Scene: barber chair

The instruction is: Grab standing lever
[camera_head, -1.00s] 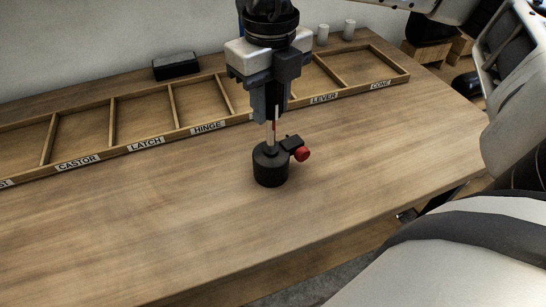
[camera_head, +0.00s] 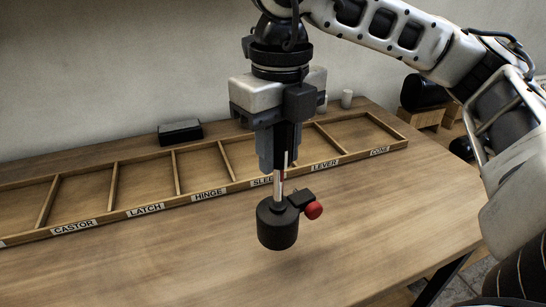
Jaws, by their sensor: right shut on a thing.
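The standing lever is a black cylinder (camera_head: 278,227) with a thin metal rod (camera_head: 279,184) rising from it and a red knob (camera_head: 313,210) on a short side arm. It is upright, in front of the compartment tray. My right gripper (camera_head: 278,165) points straight down from above and is shut on the upper part of the rod. The fingers hide the rod's top. The black cylinder looks slightly raised off the table, with no clear contact shadow under it. My left gripper is not in view.
A long wooden tray (camera_head: 168,207) with empty labelled compartments, including LEVER and CONE, runs along the back of the wooden table (camera_head: 190,265). The front tabletop is clear.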

